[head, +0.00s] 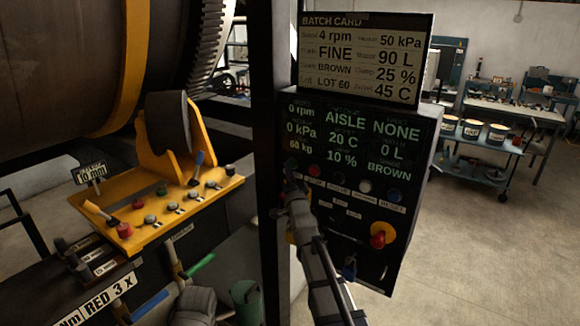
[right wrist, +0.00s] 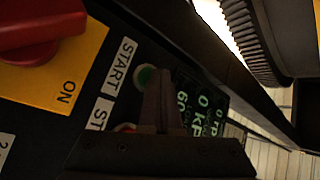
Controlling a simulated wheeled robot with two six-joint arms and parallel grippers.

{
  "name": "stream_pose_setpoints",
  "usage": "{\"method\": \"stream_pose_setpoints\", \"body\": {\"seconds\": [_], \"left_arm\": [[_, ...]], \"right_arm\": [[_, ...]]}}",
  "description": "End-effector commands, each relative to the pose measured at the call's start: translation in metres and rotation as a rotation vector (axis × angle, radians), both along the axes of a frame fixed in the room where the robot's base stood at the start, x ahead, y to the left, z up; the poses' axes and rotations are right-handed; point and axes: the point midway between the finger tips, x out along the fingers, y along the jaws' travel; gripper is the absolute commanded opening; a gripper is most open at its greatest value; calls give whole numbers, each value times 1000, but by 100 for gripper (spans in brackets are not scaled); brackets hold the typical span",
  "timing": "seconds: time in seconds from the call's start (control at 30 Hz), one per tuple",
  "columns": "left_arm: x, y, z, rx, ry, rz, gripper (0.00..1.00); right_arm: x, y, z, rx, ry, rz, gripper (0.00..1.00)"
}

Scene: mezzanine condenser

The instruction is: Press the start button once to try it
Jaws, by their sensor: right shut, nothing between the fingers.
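The start button (right wrist: 146,77) is a small green round button beside a white START label (right wrist: 120,66) on the dark control panel (head: 345,215). In the head view my right gripper hides it. My right gripper (head: 291,183) is shut and empty, at the panel's upper left button row. In the right wrist view its fingertips (right wrist: 158,78) are right beside the green button and overlap its edge. I cannot tell whether they touch it. The display (head: 345,140) above reads 0 rpm, 0 kPa, 60 kg, AISLE NONE. My left gripper is not in view.
A red button (head: 314,170) is close beside my fingers, partly hidden in the wrist view. A red knob on a yellow ON plate (right wrist: 85,67) is also near. A dark post (head: 270,130) stands left of the panel; a yellow console (head: 165,205) lies beyond it.

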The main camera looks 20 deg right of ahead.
Motion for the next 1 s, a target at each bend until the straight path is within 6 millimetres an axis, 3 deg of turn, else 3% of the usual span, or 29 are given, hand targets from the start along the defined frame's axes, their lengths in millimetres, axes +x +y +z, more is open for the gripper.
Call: {"method": "stream_pose_setpoints", "body": {"seconds": [0.67,1.0], "left_arm": [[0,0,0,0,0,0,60],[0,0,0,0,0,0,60]], "right_arm": [[-11,14,0,0,0,0,0],[-30,37,0,1,0,2,0]]}}
